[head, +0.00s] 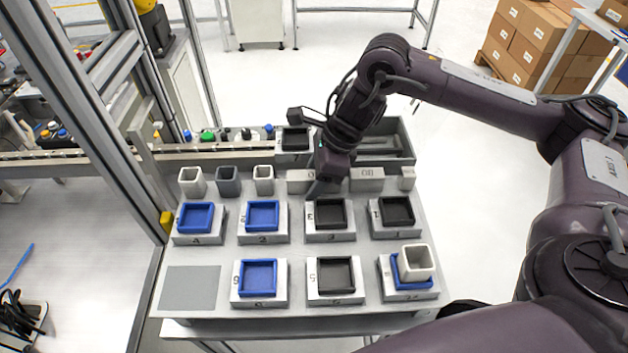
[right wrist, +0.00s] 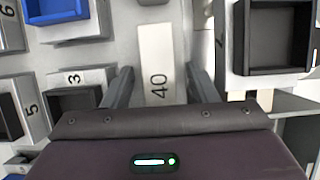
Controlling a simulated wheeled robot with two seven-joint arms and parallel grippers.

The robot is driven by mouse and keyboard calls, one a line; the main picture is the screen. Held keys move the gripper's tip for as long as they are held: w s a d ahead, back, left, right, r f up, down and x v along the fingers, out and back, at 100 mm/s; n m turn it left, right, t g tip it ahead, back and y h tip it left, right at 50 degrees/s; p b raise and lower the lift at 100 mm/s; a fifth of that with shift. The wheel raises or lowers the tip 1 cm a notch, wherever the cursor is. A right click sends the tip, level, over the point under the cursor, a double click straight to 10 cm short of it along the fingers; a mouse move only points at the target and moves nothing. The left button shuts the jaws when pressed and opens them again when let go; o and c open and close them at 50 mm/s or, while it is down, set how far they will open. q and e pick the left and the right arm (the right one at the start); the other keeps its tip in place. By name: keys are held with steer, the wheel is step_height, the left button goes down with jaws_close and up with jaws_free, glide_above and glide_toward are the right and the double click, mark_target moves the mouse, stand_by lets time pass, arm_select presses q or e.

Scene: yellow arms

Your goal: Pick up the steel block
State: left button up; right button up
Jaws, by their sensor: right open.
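A light grey oblong block marked 40 (right wrist: 157,65) lies between my right gripper's fingers in the right wrist view. In the head view the same block (head: 299,181) shows in the back row of the table, partly hidden by the gripper. My right gripper (head: 322,188) points down over it; in the right wrist view its dark fingers (right wrist: 160,88) are apart, one on each side of the block, with gaps. I cannot tell how far down the fingertips reach. Two more grey blocks stand to the right: a longer one (head: 367,181) and a small one (head: 407,178). My left gripper is not in view.
Numbered stands with blue trays (head: 262,216) and black trays (head: 330,214) fill the table in front. Several cups (head: 228,182) stand left of the blocks. A grey bin (head: 400,150) and another black tray (head: 295,140) are behind. A metal frame post (head: 90,120) rises at left.

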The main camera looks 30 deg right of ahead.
jaws_close()
steer(key=shift+w+r, duration=0.1)
stand_by(0.4)
